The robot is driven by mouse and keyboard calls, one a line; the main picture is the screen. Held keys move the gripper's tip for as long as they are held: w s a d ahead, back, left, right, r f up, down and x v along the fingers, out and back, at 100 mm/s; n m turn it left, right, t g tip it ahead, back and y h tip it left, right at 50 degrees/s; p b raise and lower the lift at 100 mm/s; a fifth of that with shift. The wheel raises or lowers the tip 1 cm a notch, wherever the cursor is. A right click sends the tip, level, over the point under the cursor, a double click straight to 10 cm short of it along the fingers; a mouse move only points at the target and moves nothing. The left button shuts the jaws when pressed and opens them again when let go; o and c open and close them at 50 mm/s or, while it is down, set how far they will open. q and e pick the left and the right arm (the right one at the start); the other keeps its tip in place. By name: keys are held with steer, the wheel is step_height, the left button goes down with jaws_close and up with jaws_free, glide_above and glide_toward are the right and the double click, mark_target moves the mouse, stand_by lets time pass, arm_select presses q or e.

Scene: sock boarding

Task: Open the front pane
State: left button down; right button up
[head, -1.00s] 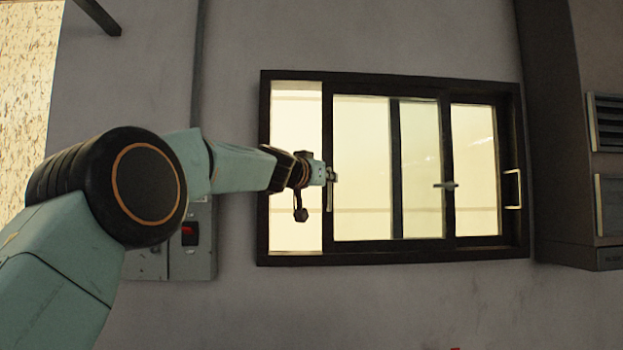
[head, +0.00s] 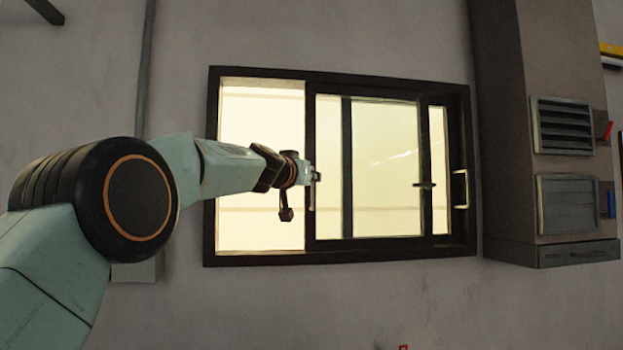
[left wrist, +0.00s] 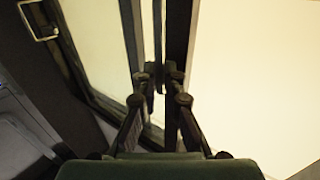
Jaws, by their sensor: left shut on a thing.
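The dark-framed window (head: 340,258) is on the wall ahead. Its front pane (head: 385,160) stands slid partly to the right, with a wide bright opening (head: 255,215) at its left. A slim upright handle (head: 317,192) is on the pane's left stile. My left gripper (head: 311,177) is shut on this handle; its fingertips are small and partly hidden in the head view. In the left wrist view the fingers (left wrist: 160,82) close around the handle (left wrist: 158,45) beside the dark stile. My right gripper is not in view.
A pale pull handle (head: 461,189) is at the window's right side, and a small lever (head: 425,185) sits on the pane's right stile. A grey vented cabinet (head: 510,130) juts out to the right. The wall below the window is clear.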

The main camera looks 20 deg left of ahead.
arm_select(q)
steer(key=shift+s+a+r, duration=0.1)
steer(key=shift+s+r, duration=0.05)
steer(key=c, duration=1.9)
jaws_free()
steer(key=o, duration=0.4)
steer(key=shift+s+r, duration=0.1)
steer(key=shift+s, duration=0.15)
steer(key=shift+o, duration=0.2)
steer(key=s, duration=1.1)
steer(key=shift+s+a, duration=0.2)
steer(key=shift+s, duration=0.15)
steer(key=shift+w, duration=0.1)
steer(key=shift+s, duration=0.2)
